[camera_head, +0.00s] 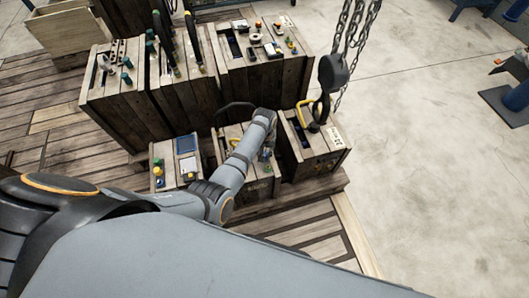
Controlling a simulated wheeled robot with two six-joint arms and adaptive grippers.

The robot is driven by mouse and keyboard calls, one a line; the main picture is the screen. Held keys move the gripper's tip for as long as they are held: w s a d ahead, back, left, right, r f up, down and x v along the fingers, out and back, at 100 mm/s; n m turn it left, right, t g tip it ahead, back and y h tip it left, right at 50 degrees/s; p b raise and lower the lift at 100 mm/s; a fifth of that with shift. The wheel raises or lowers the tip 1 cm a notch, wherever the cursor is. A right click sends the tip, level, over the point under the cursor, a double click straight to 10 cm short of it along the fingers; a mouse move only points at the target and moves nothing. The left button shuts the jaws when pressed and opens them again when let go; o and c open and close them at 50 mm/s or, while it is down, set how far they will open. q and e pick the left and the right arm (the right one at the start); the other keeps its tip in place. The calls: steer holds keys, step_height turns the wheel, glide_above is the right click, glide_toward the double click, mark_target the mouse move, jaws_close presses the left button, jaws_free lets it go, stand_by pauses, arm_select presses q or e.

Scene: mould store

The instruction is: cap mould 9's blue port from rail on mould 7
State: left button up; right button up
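Several wooden mould boxes stand on a pallet in the head view. The front-middle box (262,188) is partly hidden by my arm. My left gripper (266,155) is low over its right side, small and partly hidden by the wrist; I cannot tell whether its fingers are open or hold anything. The front-right box (312,163) has a yellow handle (302,112) and a white label whose number I cannot read surely. The front-left box (178,172) carries yellow knobs and a blue panel (186,143). I cannot identify moulds 7 and 9, the blue port or the cap rail. My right gripper is out of view.
A dark hook (334,73) on chains hangs over the front-right box. The taller back-left (112,112), back-middle (185,100) and back-right (265,78) boxes carry coloured knobs, some with tall dark levers. Bare concrete floor (430,140) lies to the right.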

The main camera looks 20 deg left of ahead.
arm_select(q)
steer(key=shift+f, duration=0.35)
stand_by(0.5)
steer(key=o, duration=0.8)
steer(key=shift+r, duration=0.1)
step_height(320, 180, up, 12)
